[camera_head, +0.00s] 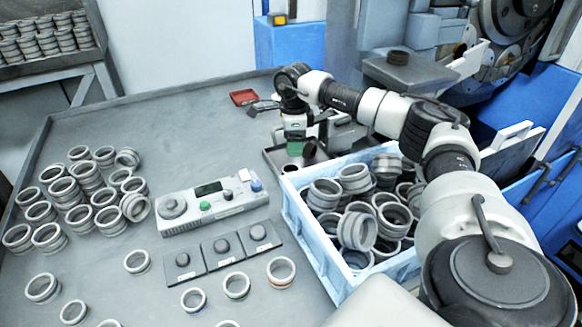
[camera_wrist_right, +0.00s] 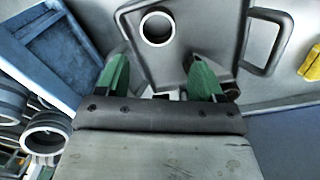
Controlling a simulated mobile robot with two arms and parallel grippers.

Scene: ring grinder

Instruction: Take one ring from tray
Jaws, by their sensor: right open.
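A small dark grey tray (camera_head: 275,157) with handles lies on the table behind the blue crate. My left gripper is not in view.
A light blue crate (camera_head: 319,255) full of rings stands close in front of the tray. Loose rings (camera_head: 85,190) cover the table's left side. A control box (camera_head: 212,203), three knob pads (camera_head: 222,247) and a small red tray (camera_head: 243,97) also lie there. A machine (camera_head: 410,72) stands behind.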

